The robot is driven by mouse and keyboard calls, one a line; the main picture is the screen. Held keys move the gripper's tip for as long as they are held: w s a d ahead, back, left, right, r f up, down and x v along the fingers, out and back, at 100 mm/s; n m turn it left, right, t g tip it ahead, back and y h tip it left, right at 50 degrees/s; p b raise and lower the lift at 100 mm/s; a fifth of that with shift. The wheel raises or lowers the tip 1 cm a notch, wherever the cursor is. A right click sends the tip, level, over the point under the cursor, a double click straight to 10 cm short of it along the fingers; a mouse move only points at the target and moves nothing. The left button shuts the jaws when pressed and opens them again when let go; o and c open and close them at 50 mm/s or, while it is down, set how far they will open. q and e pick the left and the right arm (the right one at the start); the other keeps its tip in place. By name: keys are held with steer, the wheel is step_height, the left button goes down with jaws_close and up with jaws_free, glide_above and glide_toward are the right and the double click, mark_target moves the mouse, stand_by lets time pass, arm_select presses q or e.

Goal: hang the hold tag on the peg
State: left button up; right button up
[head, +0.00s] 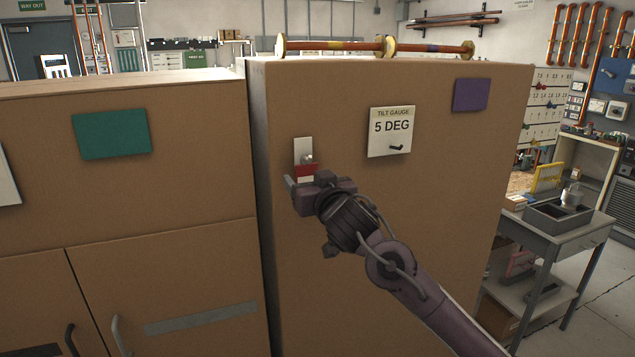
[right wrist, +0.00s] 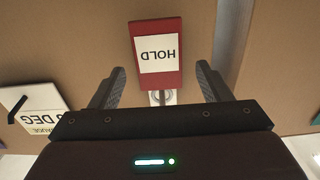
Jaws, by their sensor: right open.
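The hold tag (head: 306,171) is red with a white label. In the head view it sits directly below the peg (head: 307,158) on a pale plate (head: 304,147) on the tan cabinet, and seems to hang from it. In the right wrist view the tag (right wrist: 172,82) appears upside down, its word HOLD readable, with the peg and plate (right wrist: 168,98) at its end. My right gripper (head: 305,183) is open, its two fingers apart on either side of the tag's peg end, with no visible contact. The gripper hides the tag's lower part in the head view. My left gripper is out of view.
A tilt gauge card (head: 390,138) with a small dark peg is right of the plate. A purple panel (head: 470,95) is farther right. A grey cart (head: 555,222) stands at the right.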

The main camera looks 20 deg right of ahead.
steer(key=shift+w, duration=0.6)
steer(key=c, duration=1.1)
steer(key=shift+o, duration=0.2)
steer(key=shift+s+r+p, duration=0.15)
steer(key=shift+r+p, duration=0.05)
steer(key=shift+p, duration=0.15)
steer(key=shift+s, duration=0.15)
steer(key=shift+s, duration=0.6)
steer(key=shift+r+p, duration=0.25)
steer(key=shift+p, duration=0.05)
